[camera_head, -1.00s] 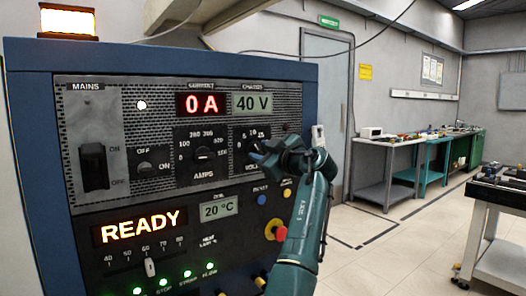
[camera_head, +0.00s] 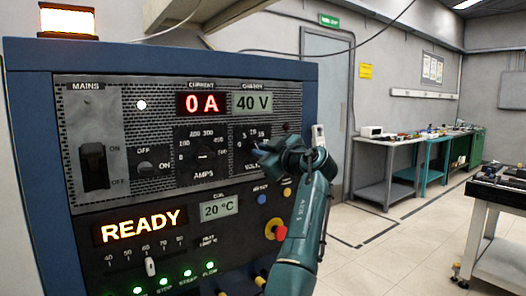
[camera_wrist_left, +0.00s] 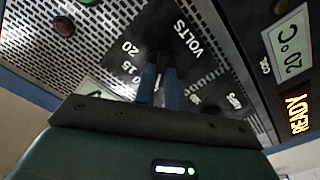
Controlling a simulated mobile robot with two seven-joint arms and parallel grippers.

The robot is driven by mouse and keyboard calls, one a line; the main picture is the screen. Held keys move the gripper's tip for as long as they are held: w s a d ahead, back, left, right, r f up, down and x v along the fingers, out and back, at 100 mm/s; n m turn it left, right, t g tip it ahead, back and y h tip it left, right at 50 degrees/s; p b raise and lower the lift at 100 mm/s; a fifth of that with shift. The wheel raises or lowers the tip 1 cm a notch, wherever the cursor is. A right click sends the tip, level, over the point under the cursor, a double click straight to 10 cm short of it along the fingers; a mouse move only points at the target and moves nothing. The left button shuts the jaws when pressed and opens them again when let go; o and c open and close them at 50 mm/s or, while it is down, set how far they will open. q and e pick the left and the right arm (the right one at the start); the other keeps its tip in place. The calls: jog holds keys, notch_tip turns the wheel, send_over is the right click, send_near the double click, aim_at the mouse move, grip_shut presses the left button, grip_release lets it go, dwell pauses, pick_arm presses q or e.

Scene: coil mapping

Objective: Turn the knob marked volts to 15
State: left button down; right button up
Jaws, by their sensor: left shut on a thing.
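The volts knob (camera_wrist_left: 162,57) sits on a black dial plate (camera_head: 254,134) on the front of the blue cabinet. In the wrist view the dial shows the word VOLTS and the marks 20, 15 and 10. My left gripper (camera_wrist_left: 161,77) is shut on this knob, with one blue finger on each side of it. In the head view the gripper (camera_head: 266,156) covers the knob and the lower part of the dial, so I cannot tell where its pointer stands. The charge display (camera_head: 252,103) reads 40 V. My right gripper is not in view.
Left of the volts dial is the amps knob (camera_head: 205,155), with the current display (camera_head: 202,104) at 0 A. Below are the READY display (camera_head: 140,227), a red stop button (camera_head: 276,229) and small buttons. Open floor and workbenches (camera_head: 385,160) lie to the right.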

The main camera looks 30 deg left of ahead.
pick_arm(q)
jog(key=m+p, duration=0.7)
jog(key=m, duration=0.6)
jog(key=shift+m, duration=0.4)
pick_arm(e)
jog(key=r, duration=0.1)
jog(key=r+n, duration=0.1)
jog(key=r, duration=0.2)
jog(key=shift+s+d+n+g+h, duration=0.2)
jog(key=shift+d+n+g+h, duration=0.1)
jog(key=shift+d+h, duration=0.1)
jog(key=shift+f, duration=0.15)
pick_arm(q)
jog(key=shift+f, duration=0.1)
jog(key=c, duration=1.6)
grip_release()
jog(key=shift+c, duration=0.2)
jog(key=shift+o, duration=0.9)
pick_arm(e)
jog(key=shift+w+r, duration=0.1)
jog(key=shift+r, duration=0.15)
